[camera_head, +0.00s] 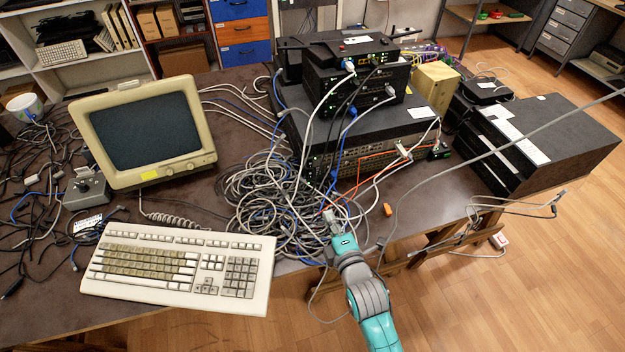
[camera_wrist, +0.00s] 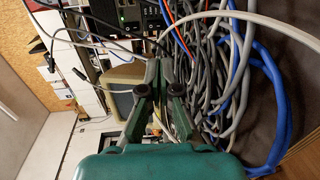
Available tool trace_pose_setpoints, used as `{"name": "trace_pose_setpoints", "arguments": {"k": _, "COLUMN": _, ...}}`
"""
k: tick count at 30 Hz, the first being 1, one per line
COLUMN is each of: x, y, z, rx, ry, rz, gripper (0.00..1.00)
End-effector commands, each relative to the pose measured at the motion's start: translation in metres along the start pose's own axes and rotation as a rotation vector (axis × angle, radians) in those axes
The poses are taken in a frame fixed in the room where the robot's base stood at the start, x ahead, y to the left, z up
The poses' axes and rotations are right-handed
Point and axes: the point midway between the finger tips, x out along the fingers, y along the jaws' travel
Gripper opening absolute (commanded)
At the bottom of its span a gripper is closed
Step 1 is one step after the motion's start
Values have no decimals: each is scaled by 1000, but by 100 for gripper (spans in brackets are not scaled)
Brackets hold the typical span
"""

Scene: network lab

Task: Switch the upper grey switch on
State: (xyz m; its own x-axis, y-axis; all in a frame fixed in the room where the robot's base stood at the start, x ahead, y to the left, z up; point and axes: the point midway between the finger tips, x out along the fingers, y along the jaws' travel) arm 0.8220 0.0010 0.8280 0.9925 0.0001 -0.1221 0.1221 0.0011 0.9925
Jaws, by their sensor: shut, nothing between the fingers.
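A stack of dark network devices stands at the back centre of the table. The top unit (camera_head: 352,46) has small red marks on it, a smaller black unit (camera_head: 335,88) sits below, and a wide dark grey unit (camera_head: 385,152) with a ported front is at the bottom. I cannot tell which part is the upper grey switch, or its on/off state. My gripper (camera_head: 329,216) is shut and empty at the right front of the cable pile, in front of and below the stack. In the wrist view its closed fingertips (camera_wrist: 160,68) point towards cables and device fronts.
A tangled cable pile (camera_head: 268,200) lies left of my gripper. A cream keyboard (camera_head: 180,268) and an old monitor (camera_head: 145,130) stand further left. An orange connector (camera_head: 387,210) lies right of the gripper. A black box (camera_head: 550,140) stands at the right. Loose cables cross the stack's front.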

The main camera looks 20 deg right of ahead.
Motion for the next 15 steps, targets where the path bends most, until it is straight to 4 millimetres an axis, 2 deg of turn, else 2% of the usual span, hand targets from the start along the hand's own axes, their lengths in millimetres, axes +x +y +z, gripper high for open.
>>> {"name": "trace_pose_setpoints", "arguments": {"k": 8, "x": 3, "y": 0, "z": 0, "rx": 1, "ry": 0, "rz": 0, "gripper": 0}}
{"name": "trace_pose_setpoints", "arguments": {"k": 15, "x": 32, "y": 1, "z": 0, "rx": 1, "ry": 0, "rz": 2, "gripper": 0}}
